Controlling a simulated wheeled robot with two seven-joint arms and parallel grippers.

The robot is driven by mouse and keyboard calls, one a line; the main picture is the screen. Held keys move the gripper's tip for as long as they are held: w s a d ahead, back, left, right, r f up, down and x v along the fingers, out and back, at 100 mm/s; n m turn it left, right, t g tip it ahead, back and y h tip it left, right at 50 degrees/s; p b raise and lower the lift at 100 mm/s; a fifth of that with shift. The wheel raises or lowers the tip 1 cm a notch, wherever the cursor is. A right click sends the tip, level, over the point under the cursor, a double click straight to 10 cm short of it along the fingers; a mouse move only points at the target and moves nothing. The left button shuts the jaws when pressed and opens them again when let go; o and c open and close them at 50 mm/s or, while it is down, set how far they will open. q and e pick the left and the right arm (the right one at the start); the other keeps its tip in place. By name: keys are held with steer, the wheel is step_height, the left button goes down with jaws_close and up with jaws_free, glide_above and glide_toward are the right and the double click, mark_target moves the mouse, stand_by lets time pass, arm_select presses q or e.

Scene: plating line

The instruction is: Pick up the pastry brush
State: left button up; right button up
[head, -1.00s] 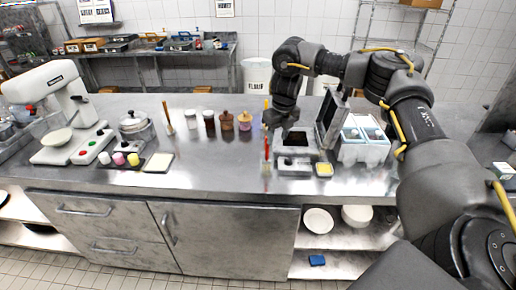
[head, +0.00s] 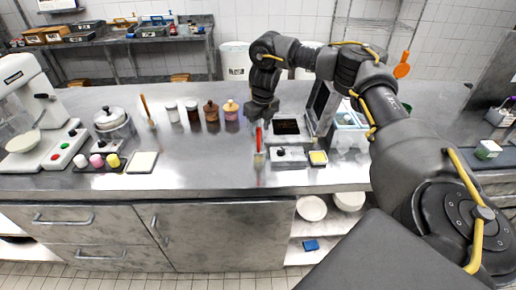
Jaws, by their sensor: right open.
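A brush with a red handle (head: 259,142) and a pale lower end stands upright near the front of the steel counter. Another upright brush-like tool (head: 148,111) with a wooden handle stands to the left, by the jars. I cannot tell for sure which is the pastry brush. My right gripper (head: 263,116) is open and points down, just above and behind the red-handled brush in the picture. It seems empty, and its fingertips are small and dark. Whether it touches the handle is unclear. My left gripper is not in view.
Several jars (head: 211,113) stand left of my right gripper. A dark-filled open container (head: 303,137), a metal box (head: 289,160) and a yellow-topped dish (head: 318,159) lie to its right. The counter (head: 205,170) is clear in front of the jars.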

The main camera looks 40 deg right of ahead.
mark_target(258, 137)
steer(key=shift+s, duration=0.2)
steer(key=shift+f, duration=0.35)
steer(key=f, duration=0.1)
steer(key=w+f+p, duration=0.1)
steer(key=f, duration=0.1)
steer(key=shift+a+f, duration=0.1)
steer(key=shift+f, duration=0.55)
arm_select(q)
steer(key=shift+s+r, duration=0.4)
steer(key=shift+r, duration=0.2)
arm_select(e)
steer(key=shift+s, duration=0.1)
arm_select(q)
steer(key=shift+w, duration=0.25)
arm_select(e)
jaws_close()
